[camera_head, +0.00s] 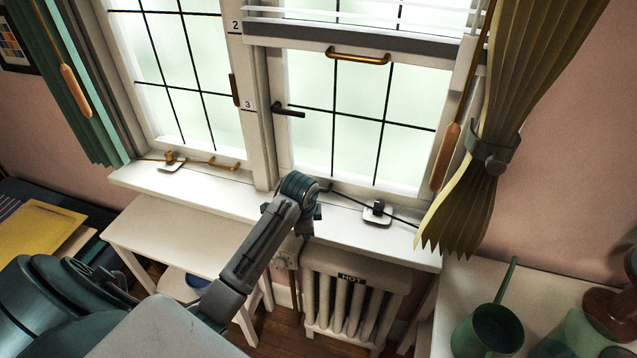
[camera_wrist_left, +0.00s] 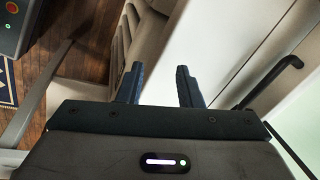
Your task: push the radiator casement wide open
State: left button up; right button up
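The radiator casement (camera_head: 361,125) is the right-hand window, with dark glazing bars and a black lever handle (camera_head: 288,110) on its left side. I cannot tell whether it stands slightly ajar. A dark stay bar (camera_head: 350,199) runs along its foot by a small peg plate (camera_head: 378,212) on the sill. My left arm reaches up to the sill near the casement's lower left corner; its fingers are mostly hidden in the head view. In the left wrist view my left gripper (camera_wrist_left: 159,72) is open and empty, with a black handle-like bar (camera_wrist_left: 270,84) at right. My right gripper is out of view.
The radiator (camera_head: 350,300), labelled HOT, stands under the sill (camera_head: 225,198). A partly raised blind (camera_head: 345,42) and a tied-back curtain (camera_head: 500,120) hang at right. A second window (camera_head: 185,75) is at left.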

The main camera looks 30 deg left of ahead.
pick_arm(q)
jog(key=w+a+r+m, duration=0.4)
jog(key=w+a+r, duration=0.2)
jog(key=w+r, duration=0.45)
jog(key=shift+h, duration=0.3)
jog(key=x, duration=0.2)
jog(key=p+x, duration=0.1)
jog(key=x, duration=0.2)
jog(key=w+p+x, duration=0.1)
jog(key=x, duration=0.2)
jog(key=shift+w+f, duration=0.15)
jog(key=shift+f, duration=0.3)
jog(key=shift+c, duration=0.3)
grip_shut()
